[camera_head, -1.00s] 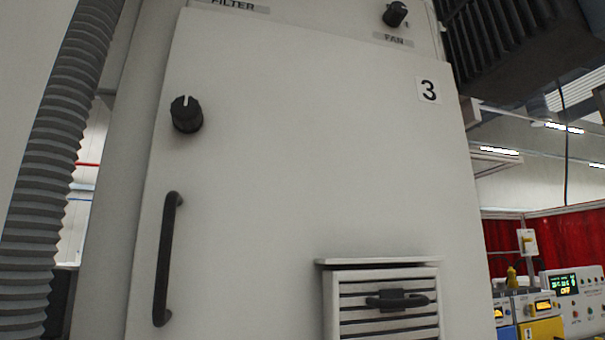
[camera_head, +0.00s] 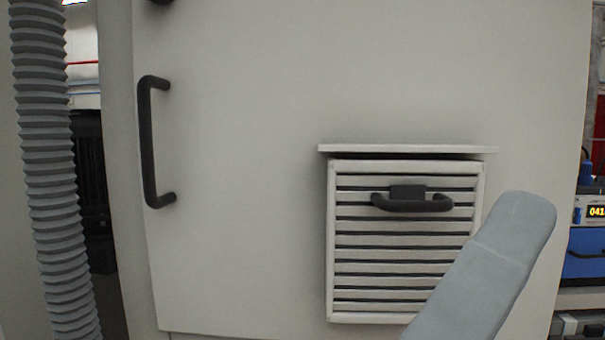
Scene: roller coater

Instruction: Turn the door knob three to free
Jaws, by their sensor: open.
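The black door knob (camera_head: 161,2) is cut off by the top edge of the view. Only its lower rim shows at the upper left of the pale grey door (camera_head: 250,90), so its pointer mark is hidden. A black vertical handle (camera_head: 148,140) sits on the door below the knob. The number 3 label is out of the view. A grey link of my arm (camera_head: 490,270) rises from the bottom right in front of the door. My gripper is not in view, and nothing of mine shows near the knob.
A slatted vent panel (camera_head: 400,240) with a black handle (camera_head: 412,200) and a small ledge (camera_head: 405,149) stands on the door's lower right. A ribbed grey hose (camera_head: 50,180) hangs at the left. Blue equipment (camera_head: 590,250) stands at the right edge.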

